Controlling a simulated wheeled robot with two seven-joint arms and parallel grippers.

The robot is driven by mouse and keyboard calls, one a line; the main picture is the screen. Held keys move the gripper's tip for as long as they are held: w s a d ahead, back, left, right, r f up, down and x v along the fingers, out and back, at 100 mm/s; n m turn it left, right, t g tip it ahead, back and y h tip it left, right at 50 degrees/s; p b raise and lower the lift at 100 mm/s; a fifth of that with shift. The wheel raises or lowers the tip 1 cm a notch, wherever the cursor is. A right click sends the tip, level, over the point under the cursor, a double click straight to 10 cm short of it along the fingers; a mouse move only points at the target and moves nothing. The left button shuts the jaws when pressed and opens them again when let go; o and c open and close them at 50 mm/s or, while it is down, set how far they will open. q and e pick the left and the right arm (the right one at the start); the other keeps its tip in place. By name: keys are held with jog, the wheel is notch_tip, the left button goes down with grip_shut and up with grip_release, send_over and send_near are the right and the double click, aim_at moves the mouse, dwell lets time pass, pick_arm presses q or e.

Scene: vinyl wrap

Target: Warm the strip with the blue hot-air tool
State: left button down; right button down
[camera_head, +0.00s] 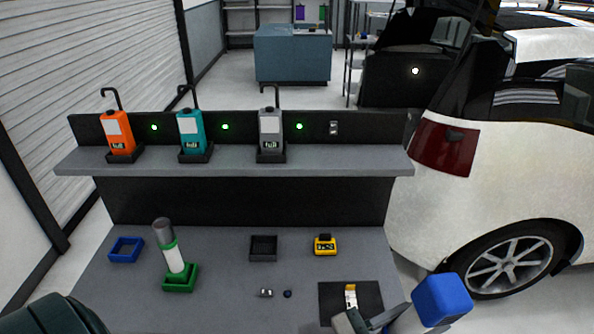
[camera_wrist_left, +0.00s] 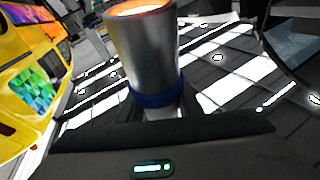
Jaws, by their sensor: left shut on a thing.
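My left gripper (camera_head: 378,320), at the bottom edge, is shut on the tool. The strip (camera_head: 350,298), white with orange, lies on a black mat (camera_head: 330,293), just beyond the gripper. The exact gap between nozzle and strip cannot be told. My right gripper is not in view.
A tool with green bands (camera_head: 174,258) stands in a green holder. An empty blue tray (camera_head: 112,249), a black tray (camera_head: 263,257) and a yellow device (camera_head: 325,246) sit on the bench. Orange (camera_head: 117,135), teal (camera_head: 191,133) and grey (camera_head: 270,130) devices line the shelf. A white car (camera_head: 500,165) stands right.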

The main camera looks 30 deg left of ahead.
pick_arm(q)
jog(key=a+f+n+t+y+b, duration=0.2)
jog(key=a+f+y, duration=0.4)
jog(key=a, duration=0.3)
jog(key=a+f+n+t+y+b, duration=0.2)
jog(key=a+f+n+y+b, duration=0.3)
jog(key=a, duration=0.4)
notch_tip(320, 180, down, 2)
jog(key=shift+s+a+f+y+b, duration=0.2)
jog(key=shift+y+b, duration=0.4)
jog(key=shift+b, duration=0.5)
jog(key=shift+a+r, duration=0.1)
jog(key=shift+r, duration=0.1)
